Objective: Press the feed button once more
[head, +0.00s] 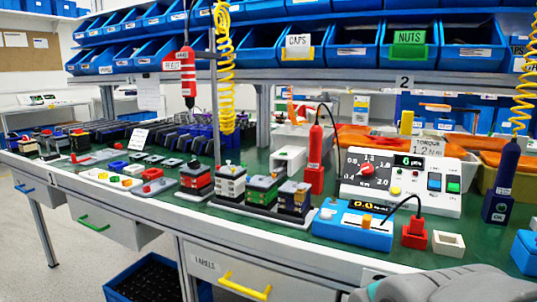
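A white control box (400,182) stands on the green bench right of centre. Its front has a red rotary dial (367,170) with a printed scale, a small lit display (409,161), a yellow button (395,190), and a blue and a green switch (453,187) at its right. No label that I can read marks which is the feed button. A grey part of my arm shows at the bottom right. My gripper is not in view.
A red tool (316,160) stands upright left of the box, and a dark blue tool (498,195) right of it. A red block (415,233) with a black cable and a white open block (448,243) sit near the front edge. Stacked blocks (262,190) stand left.

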